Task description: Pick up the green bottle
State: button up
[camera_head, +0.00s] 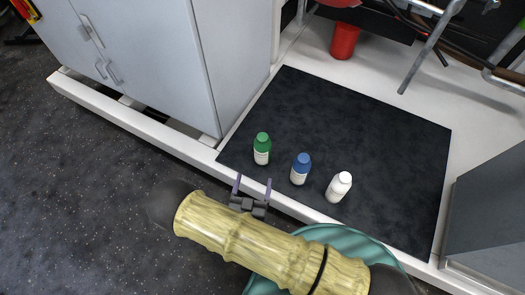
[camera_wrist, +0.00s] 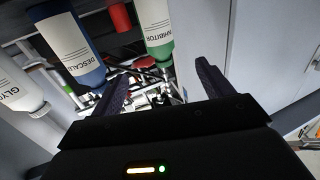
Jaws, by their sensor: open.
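The green bottle (camera_head: 262,149) stands upright on the dark mat (camera_head: 345,115), at the left end of a row of bottles in the head view. It has a green cap and a white label. In the wrist view, which appears upside down, the green bottle (camera_wrist: 157,28) shows at the top with lettering like "INHIBITOR". My gripper (camera_head: 252,184) is open and empty, just in front of the green bottle in the head view. In the wrist view my gripper (camera_wrist: 160,86) has its two fingers spread, with the bottle beyond them and apart from them.
A blue bottle (camera_head: 300,170) and a white bottle (camera_head: 338,188) stand to the right of the green one. A grey cabinet (camera_head: 180,60) rises at the left. A red container (camera_head: 344,42) stands at the back. A teal round object (camera_head: 348,241) lies partly behind my arm. The mat's back is clear.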

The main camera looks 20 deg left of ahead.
aim_at(261, 153)
jog(key=b+x, duration=0.4)
jog(key=x, duration=0.6)
jog(key=shift+w+f+b, duration=0.15)
jog(key=shift+b, duration=0.2)
jog(key=shift+w+a, duration=0.1)
jog(key=shift+w, duration=0.4)
jog(key=shift+w, duration=0.1)
jog(key=b+x, duration=0.2)
jog(key=x, duration=0.1)
jog(key=b+x, duration=0.2)
jog(key=shift+r, duration=0.4)
jog(key=c, duration=1.3)
jog(key=shift+c, duration=0.2)
notch_tip(261, 153, up, 10)
jog(key=p, duration=0.6)
